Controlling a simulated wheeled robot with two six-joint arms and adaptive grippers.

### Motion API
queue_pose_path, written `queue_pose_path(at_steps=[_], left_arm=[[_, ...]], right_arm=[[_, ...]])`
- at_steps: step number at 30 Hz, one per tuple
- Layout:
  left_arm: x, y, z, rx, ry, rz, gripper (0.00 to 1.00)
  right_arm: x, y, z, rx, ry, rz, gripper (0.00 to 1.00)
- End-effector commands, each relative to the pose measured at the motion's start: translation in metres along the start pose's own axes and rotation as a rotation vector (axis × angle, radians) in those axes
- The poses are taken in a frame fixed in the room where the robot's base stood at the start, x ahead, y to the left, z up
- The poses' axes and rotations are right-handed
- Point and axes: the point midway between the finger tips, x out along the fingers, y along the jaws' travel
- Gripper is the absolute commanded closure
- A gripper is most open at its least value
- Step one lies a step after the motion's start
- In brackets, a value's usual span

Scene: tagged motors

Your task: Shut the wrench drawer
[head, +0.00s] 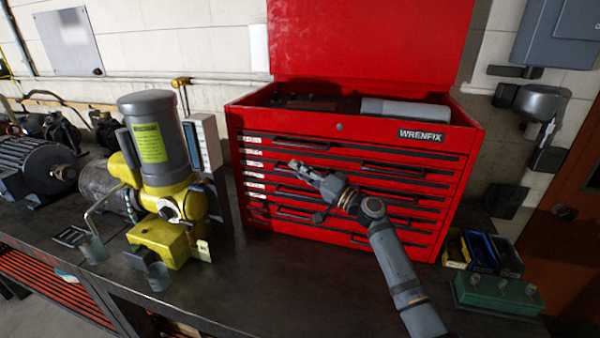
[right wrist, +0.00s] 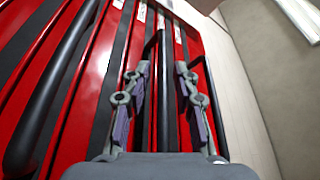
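The red tool chest (head: 300,212) stands on the bench against the wall, its lid raised. Its front has several drawers with dark bar handles and small white labels (head: 254,163) down the left side, too small to read. I cannot tell which is the wrench drawer, and no drawer clearly stands far out. My right gripper (head: 294,166) is in front of the left-middle drawers. In the right wrist view its fingers (right wrist: 164,100) are apart, with a dark handle bar (right wrist: 163,55) showing between them. Contact with it cannot be told. My left gripper is not in view.
A yellow and grey motor (head: 165,185) stands left of the chest. A dark motor (head: 38,165) is farther left. Small yellow and blue bins (head: 480,250) and a green box (head: 497,294) are at the right. The bench front (head: 260,285) is mostly clear.

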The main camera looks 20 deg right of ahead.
Motion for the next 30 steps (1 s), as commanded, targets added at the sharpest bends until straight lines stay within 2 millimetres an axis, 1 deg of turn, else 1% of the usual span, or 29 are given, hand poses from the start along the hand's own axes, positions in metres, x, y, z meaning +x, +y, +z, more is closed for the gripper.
queue_pose_path(at_steps=[8, 11, 14, 18, 22, 24, 27, 30], left_arm=[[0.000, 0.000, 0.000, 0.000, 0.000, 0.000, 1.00], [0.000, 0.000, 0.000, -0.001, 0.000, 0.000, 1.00], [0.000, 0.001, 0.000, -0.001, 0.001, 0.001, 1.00], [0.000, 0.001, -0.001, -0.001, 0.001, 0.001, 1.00], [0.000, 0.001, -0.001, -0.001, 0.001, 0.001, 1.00], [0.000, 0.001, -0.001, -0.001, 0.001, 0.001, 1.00], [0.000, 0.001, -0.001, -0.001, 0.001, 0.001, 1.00], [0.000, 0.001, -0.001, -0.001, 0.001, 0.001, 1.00]], right_arm=[[-0.001, 0.001, 0.001, 0.001, -0.001, 0.002, 0.68], [-0.006, 0.002, 0.001, -0.001, -0.001, 0.004, 0.68], [-0.022, 0.004, 0.001, -0.003, -0.002, 0.008, 0.68], [-0.059, 0.003, 0.002, -0.003, -0.005, 0.010, 0.68], [-0.090, 0.003, 0.002, -0.004, -0.006, 0.009, 0.68], [-0.101, 0.002, 0.002, -0.003, -0.005, 0.006, 0.68], [-0.112, 0.001, 0.001, -0.003, -0.003, 0.005, 0.68], [-0.118, 0.000, 0.001, -0.003, -0.003, 0.003, 0.68]])
